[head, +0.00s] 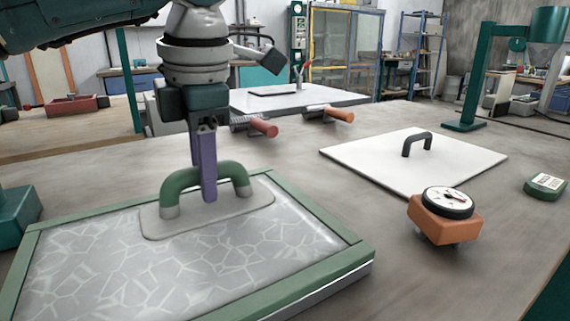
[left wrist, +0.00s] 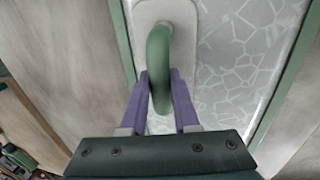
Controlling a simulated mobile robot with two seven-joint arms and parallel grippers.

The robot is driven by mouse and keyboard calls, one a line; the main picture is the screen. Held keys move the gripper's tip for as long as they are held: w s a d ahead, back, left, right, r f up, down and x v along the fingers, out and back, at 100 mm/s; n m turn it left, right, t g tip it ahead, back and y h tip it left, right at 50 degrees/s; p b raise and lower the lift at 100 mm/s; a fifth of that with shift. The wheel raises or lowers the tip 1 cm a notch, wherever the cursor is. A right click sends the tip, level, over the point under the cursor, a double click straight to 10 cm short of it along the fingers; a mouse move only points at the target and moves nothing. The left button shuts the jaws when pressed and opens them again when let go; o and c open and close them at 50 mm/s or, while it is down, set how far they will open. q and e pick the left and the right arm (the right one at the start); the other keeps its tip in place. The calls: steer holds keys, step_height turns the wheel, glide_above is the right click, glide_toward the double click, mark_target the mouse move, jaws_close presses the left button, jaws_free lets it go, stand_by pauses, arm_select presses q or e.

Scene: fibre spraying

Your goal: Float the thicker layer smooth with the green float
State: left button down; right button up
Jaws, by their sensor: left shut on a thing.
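The green float has a grey flat plate (head: 225,219) and a green arched handle (head: 180,183). Its plate lies over the grey layer (head: 120,262) in the green-framed mould (head: 318,281), near the far edge. Whether the plate touches the layer is hard to tell. My left gripper (head: 208,190), with purple fingers, is shut on the float's handle from above. The left wrist view shows the handle (left wrist: 158,65) between the two fingers (left wrist: 160,100). The layer shows a pale cracked or web-like pattern. My right gripper is not in view.
Right of the mould are a white board (head: 365,160) with a dark handle, an orange block with a round dial (head: 446,220), and a small green device (head: 545,187). Two rollers (head: 263,127) lie behind the mould. A green stand (head: 480,80) rises at the back right.

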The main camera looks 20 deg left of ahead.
arm_select(q)
steer(key=shift+s+a+p, duration=0.3)
steer(key=shift+s+a, duration=0.65)
steer(key=shift+s, duration=0.15)
steer(key=shift+s+a+p, duration=0.5)
steer(key=shift+s+a, duration=0.65)
steer(key=shift+s, duration=0.2)
steer(key=shift+s+a, duration=1.35)
steer(key=shift+s, duration=0.2)
step_height(320, 180, up, 7)
steer(key=p, duration=0.5)
